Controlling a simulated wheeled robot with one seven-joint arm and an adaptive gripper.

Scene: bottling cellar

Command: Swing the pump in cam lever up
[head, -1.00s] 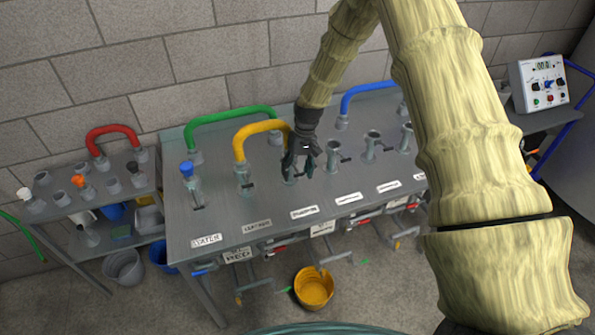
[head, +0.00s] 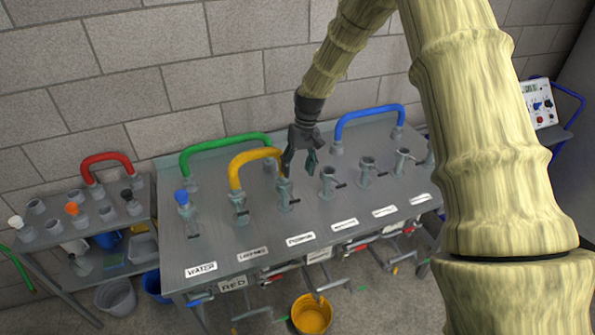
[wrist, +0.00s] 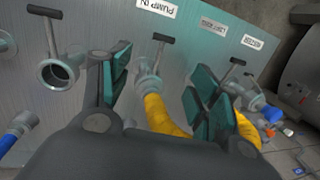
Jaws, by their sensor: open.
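The pump in fitting (head: 284,190) is a grey port in the bench's front row, behind the third label from the left. In the wrist view, the PUMP IN label (wrist: 156,10) shows upside down. The pump in cam lever (wrist: 158,40) is a dark T-handle pointing from the port toward that label. The yellow hose (wrist: 160,115) is joined to this port, as the head view (head: 257,157) shows too. My gripper (head: 299,165) is open and empty above and slightly behind the port. In the wrist view, its green-padded fingers (wrist: 160,85) frame the port without touching the lever.
Neighbouring ports with T-handles stand both sides, including an open one (wrist: 58,70). The green hose (head: 225,142) and blue hose (head: 368,112) arch behind. A side table (head: 85,215) with fittings stands left. A yellow bucket (head: 311,315) sits below the bench.

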